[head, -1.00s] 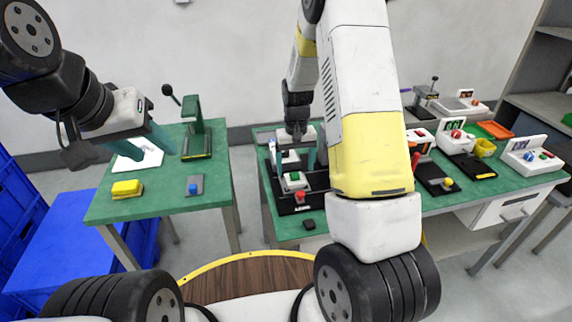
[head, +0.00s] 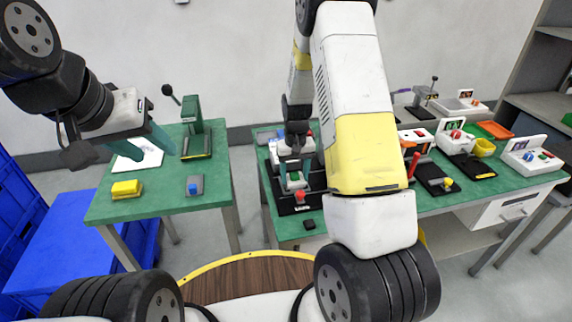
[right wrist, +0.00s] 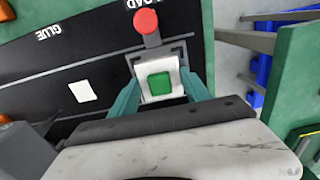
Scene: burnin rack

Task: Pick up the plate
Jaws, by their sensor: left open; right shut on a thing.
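The plate (right wrist: 153,99) is a small white block with a green square on top, on a black board lettered "GLUE" and partly "LOAD". My right gripper (right wrist: 164,96) is shut on it, one teal finger on each side. In the head view the plate (head: 295,180) shows between the right gripper's fingers (head: 294,176), low over the board (head: 288,208). I cannot tell whether it is still resting on the board. My left gripper (head: 146,146) is open and empty over the left green table, near a white sheet (head: 150,158).
A red knob (right wrist: 146,21) stands close beside the plate. A white square (right wrist: 83,91) lies on the board. The left table (head: 160,200) holds a yellow block (head: 126,189), a blue-topped grey piece (head: 195,186) and a green press (head: 195,130). Several devices crowd the right table.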

